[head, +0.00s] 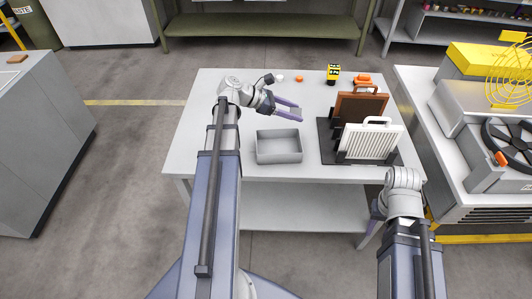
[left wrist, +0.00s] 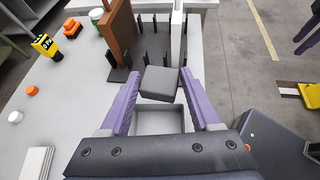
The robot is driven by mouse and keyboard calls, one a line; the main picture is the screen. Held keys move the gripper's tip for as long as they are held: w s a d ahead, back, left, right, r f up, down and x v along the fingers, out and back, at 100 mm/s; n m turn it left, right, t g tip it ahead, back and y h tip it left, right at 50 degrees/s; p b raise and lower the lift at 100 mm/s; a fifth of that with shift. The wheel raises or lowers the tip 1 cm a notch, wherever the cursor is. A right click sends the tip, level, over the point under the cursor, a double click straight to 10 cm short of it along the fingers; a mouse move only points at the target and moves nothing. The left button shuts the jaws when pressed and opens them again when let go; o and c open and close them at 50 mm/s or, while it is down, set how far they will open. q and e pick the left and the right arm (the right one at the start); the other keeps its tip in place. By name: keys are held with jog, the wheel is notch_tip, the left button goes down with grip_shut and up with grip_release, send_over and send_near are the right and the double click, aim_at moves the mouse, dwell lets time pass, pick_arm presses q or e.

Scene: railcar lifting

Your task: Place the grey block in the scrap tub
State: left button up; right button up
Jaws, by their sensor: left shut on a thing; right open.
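The grey block (left wrist: 160,82) is between the fingertips of my left gripper (left wrist: 158,88) in the left wrist view, and the gripper is shut on it. In the head view my left gripper (head: 292,109) is over the table behind the scrap tub, with the block (head: 297,114) small at its tips. The scrap tub (head: 280,159) is a grey open box on the table. In the left wrist view part of the tub (left wrist: 157,121) shows beyond the gripper, below the block. My right gripper (head: 376,212) is low at the table's front right edge, open and partly hidden by its arm.
A black rack (head: 326,140) right of the tub holds a brown panel (head: 357,107) and a white slatted panel (head: 370,143) upright. A yellow-black device (head: 333,74) and small orange pieces lie at the back.

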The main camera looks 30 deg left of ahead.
aim_at(276, 151)
pick_arm(q)
jog(key=s+a+f+n+t+y+b, duration=0.1)
jog(key=a+f+n+t+y+b, duration=0.1)
jog(key=a+f+n+b, duration=0.1)
notch_tip(276, 151, down, 3)
jog(key=shift+s+a+f+b, duration=0.1)
jog(key=shift+s+a+b, duration=0.15)
jog(key=shift+a+b, duration=0.65)
jog(key=shift+m, duration=0.4)
notch_tip(276, 151, down, 6)
jog(key=b, duration=0.6)
jog(key=shift+f, duration=0.15)
jog(key=shift+c, duration=0.2)
pick_arm(e)
notch_tip(276, 151, down, 12)
jog(key=shift+f, duration=0.25)
jog(key=shift+f, duration=0.1)
pick_arm(q)
notch_tip(276, 151, down, 4)
jog(key=b, duration=0.3)
jog(key=shift+b, duration=0.4)
pick_arm(e)
notch_tip(276, 151, down, 4)
jog(key=shift+r, duration=0.25)
pick_arm(q)
jog(key=shift+f+b, duration=0.45)
jog(key=shift+b, duration=0.2)
jog(key=shift+c, duration=0.2)
pick_arm(e)
jog(key=shift+f, duration=0.65)
